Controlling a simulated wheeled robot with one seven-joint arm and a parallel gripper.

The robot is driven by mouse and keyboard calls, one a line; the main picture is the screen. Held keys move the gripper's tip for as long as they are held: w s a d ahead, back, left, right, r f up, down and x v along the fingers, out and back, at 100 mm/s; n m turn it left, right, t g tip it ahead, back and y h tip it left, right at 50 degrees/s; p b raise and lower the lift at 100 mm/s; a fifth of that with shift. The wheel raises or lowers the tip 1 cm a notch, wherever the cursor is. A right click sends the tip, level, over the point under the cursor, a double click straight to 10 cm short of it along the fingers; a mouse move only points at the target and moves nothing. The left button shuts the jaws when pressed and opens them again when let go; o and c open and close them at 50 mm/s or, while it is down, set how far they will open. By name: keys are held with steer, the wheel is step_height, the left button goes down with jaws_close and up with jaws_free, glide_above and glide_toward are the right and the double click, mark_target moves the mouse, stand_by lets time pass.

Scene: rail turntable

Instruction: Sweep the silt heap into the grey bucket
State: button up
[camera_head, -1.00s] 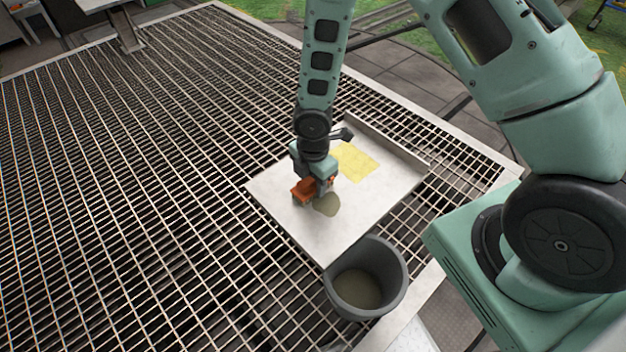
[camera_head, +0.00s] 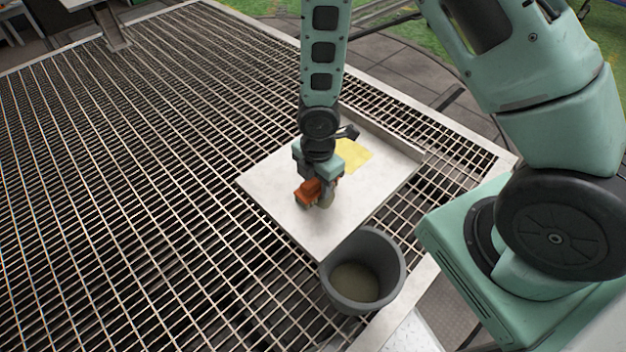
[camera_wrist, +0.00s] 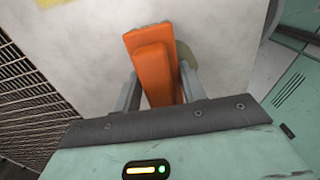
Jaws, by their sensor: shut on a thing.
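My gripper (camera_head: 318,192) is low over a pale tray (camera_head: 268,182) and shut on an orange block-shaped sweeping tool. The tool (camera_head: 308,191) sits between the two fingers in the wrist view (camera_wrist: 155,65). The silt heap (camera_head: 328,200), a grey-brown mound on the tray, is just right of the tool and partly hidden by the gripper. In the wrist view, part of the heap (camera_wrist: 184,52) shows behind the tool's right side; I cannot tell if they touch. The grey bucket (camera_head: 396,270) stands at the tray's near right edge, with a brownish-grey bottom visible inside.
A yellow patch (camera_head: 355,156) lies on the tray's far part. A raised lip (camera_head: 385,133) runs along the tray's far right edge. Metal grating (camera_head: 130,180) surrounds the tray. The tray's near part is clear.

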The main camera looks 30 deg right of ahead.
mark_target(340, 212)
steer(key=shift+s+d+f+b, duration=0.1)
steer(key=shift+s+d+b, duration=0.2)
steer(key=shift+s+b, duration=0.5)
steer(key=shift+s+d+f+b, duration=0.1)
steer(key=shift+s+d+b, duration=0.15)
steer(key=shift+s+b, duration=0.55)
steer(key=shift+s+d+f+b, duration=0.1)
steer(key=shift+s+d+b, duration=0.3)
steer(key=shift+s, duration=0.6)
steer(key=shift+s+d+r+b, duration=0.1)
steer(key=shift+s+d+b, duration=0.1)
steer(key=shift+s+b, duration=0.55)
steer(key=shift+s, duration=0.2)
steer(key=shift+r+p, duration=1.1)
steer(key=shift+p, duration=0.1)
steer(key=shift+w, duration=0.1)
